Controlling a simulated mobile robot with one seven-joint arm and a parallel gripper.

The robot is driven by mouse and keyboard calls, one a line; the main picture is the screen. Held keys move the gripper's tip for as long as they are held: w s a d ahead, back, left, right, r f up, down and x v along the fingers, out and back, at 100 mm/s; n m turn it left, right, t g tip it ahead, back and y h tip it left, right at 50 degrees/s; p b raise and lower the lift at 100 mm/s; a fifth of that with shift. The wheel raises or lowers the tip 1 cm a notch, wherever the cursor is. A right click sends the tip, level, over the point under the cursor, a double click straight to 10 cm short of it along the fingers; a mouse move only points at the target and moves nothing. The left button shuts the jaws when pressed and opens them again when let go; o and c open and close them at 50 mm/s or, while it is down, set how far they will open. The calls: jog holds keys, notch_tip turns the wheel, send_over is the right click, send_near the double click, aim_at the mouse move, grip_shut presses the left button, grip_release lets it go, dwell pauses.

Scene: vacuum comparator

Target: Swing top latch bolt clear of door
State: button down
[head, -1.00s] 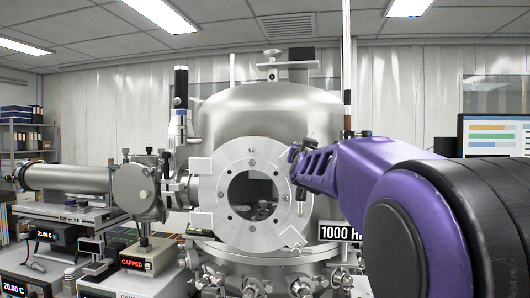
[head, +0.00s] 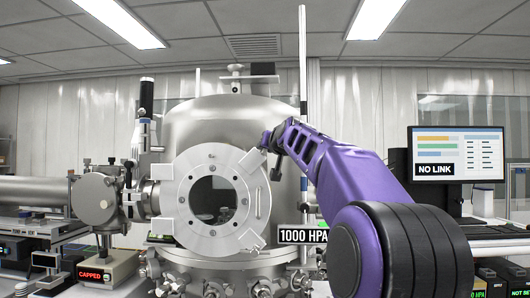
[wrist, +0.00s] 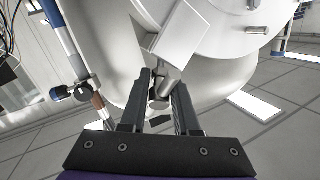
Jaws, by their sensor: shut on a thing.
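The round metal chamber door (head: 172,208) with its dark central window (head: 212,198) faces me in the head view. A flat latch plate (head: 250,162) sits at its upper right rim; it also shows in the wrist view (wrist: 182,38). My gripper (head: 270,146) is just right of that plate. In the wrist view my gripper (wrist: 165,82) has its two fingers on either side of the latch bolt (wrist: 168,76), shut on it. The bolt's lower end (head: 276,172) hangs below the fingers in the head view. The fingers partly hide the bolt, and its exact clearance from the rim is unclear.
Another latch plate (head: 250,238) is at the door's lower right, beside a vertical handle (head: 257,204). A pressure sign (head: 303,236) reads 1000 HPA. A thin upright pole (head: 303,90) stands behind my arm. A monitor (head: 455,153) is at right.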

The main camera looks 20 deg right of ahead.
jog(key=shift+d+r+y, duration=0.15)
jog(key=shift+y, duration=0.15)
dwell(0.5)
jog(key=c, duration=0.9)
grip_release()
jog(key=shift+w, duration=0.1)
